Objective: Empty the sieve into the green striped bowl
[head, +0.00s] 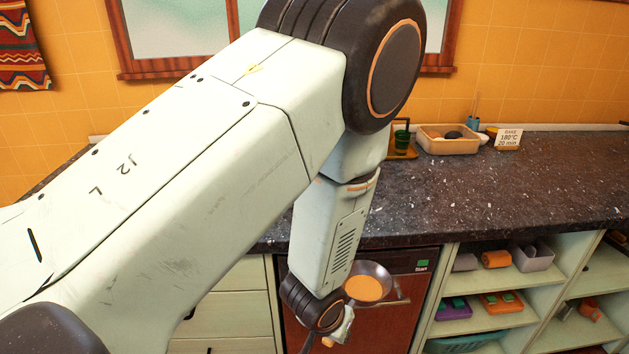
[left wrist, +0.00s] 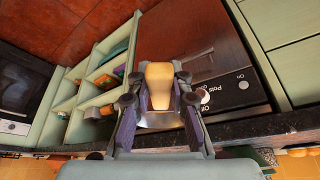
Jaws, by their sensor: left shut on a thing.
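My left gripper (head: 340,330) is low in front of the brown oven front in the head view. In the left wrist view its fingers (left wrist: 157,88) are shut on a tan handle. A round grey pan-like vessel, apparently the sieve (head: 384,271), shows beside my left wrist with an orange mass (head: 364,288) in it. My forearm hides part of it, so its join to the handle cannot be seen. I cannot make out the green striped bowl in either view. My right gripper is not in view.
The dark speckled counter (head: 470,190) is mostly clear. Open shelves (head: 520,290) with several small items stand right of the oven front (head: 390,325).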

